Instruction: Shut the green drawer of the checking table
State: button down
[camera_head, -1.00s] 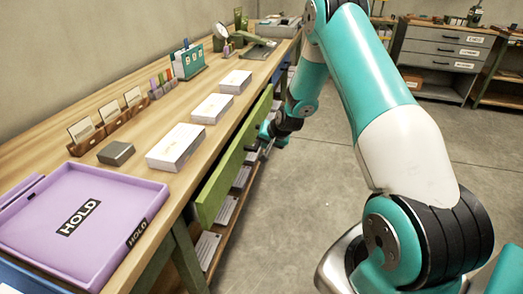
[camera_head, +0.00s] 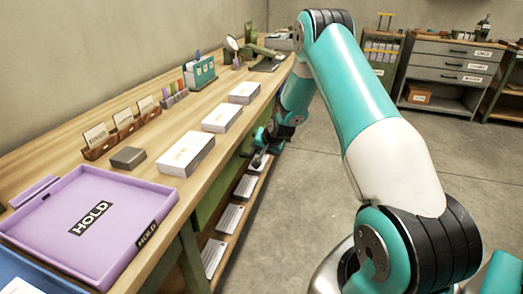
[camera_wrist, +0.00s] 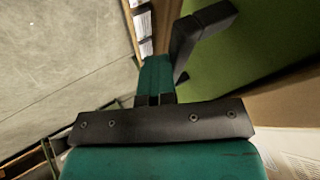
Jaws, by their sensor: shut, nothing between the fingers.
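The green drawer (camera_head: 212,197) is under the front edge of the wooden checking table (camera_head: 208,110). Its front now lies in or close to the line of the table edge; whether it is fully flush I cannot tell. My gripper (camera_head: 259,160) is shut and empty, low beside the far part of the drawer front. In the wrist view the green face (camera_wrist: 260,45) fills the upper right, with my dark gripper finger (camera_wrist: 203,30) close against or just in front of it. Contact is not clear.
A purple HOLD tray (camera_head: 60,235), a dark box (camera_head: 128,157) and white card boxes (camera_head: 186,153) stand on the tabletop. A lower shelf (camera_head: 225,240) holds papers. Grey drawer cabinets (camera_head: 450,65) stand at the back right. The floor beside the table is clear.

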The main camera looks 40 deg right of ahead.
jog(key=s+d+r, duration=0.2)
jog(key=s+r, duration=0.6)
jog(key=s, duration=0.1)
jog(key=s+a+r+n+g+y+p, duration=0.15)
jog(key=s+a+r+n+p, duration=0.25)
jog(key=a+r, duration=0.75)
jog(key=s+a+r+n+g+y+p, duration=0.1)
jog(key=s+a+r+n+y+p, duration=0.3)
jog(key=a+r, duration=0.7)
jog(key=s+a+r+n+g+p, duration=0.2)
jog(key=s+a+r+n, duration=0.1)
jog(key=s+a, duration=0.4)
jog(key=s+a+r+n+g+p, duration=0.2)
jog(key=s+a+n, duration=0.4)
jog(key=s, duration=0.6)
notch_tip(320, 180, up, 2)
jog(key=shift+s+a+r+g+p, duration=0.2)
jog(key=shift+s+a+g+p, duration=0.1)
jog(key=shift+s+a+g, duration=0.25)
jog(key=shift+w+a+h, duration=0.2)
jog(key=shift+h, duration=0.05)
